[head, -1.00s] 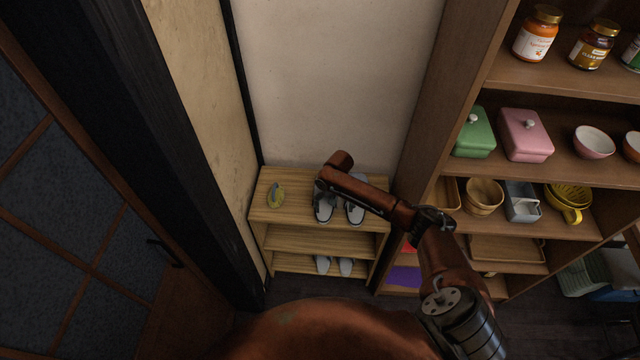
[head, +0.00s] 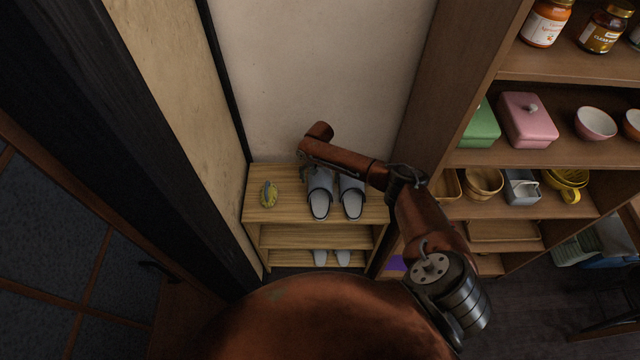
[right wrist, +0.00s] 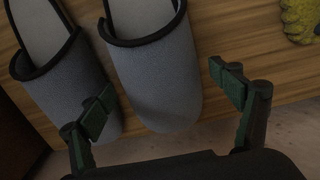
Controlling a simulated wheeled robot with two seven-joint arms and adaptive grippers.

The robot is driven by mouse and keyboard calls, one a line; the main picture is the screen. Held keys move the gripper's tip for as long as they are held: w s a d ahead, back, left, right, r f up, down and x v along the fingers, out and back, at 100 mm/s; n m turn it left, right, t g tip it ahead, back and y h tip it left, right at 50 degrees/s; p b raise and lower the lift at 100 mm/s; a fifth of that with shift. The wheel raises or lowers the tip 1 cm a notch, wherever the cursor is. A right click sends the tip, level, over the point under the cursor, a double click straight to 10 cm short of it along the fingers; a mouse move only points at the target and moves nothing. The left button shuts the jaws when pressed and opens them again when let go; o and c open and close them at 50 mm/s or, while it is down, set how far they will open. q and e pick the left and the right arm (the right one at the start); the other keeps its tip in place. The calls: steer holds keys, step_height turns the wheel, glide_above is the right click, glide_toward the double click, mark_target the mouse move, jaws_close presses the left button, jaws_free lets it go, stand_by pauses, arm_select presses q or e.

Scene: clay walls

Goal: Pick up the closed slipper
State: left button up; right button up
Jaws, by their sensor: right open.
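A pair of grey slippers with closed toes, dark rims and pale insoles lies on the top board of a small wooden rack (head: 290,212). The left slipper (head: 320,200) and the right slipper (head: 352,200) lie side by side. My right gripper (head: 304,168) is at the toe end of the left slipper, partly hidden by my arm. In the right wrist view the open gripper (right wrist: 165,98) has its fingers apart, with that slipper's toe (right wrist: 158,85) showing between them. The other slipper (right wrist: 65,85) is partly behind one finger. My left gripper is out of view.
A yellow-green object (head: 268,194) lies left of the slippers. Another pale pair (head: 331,258) is on a lower board. A wall stands behind the rack, and a tall shelf with jars and a pink box (head: 527,120) is close on the right.

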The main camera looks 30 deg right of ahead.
steer(key=shift+f, duration=1.35)
steer(key=shift+s, duration=0.1)
steer(key=c, duration=0.7)
steer(key=shift+c, duration=1.4)
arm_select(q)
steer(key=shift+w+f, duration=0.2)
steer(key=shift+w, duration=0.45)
arm_select(e)
steer(key=shift+r, duration=0.1)
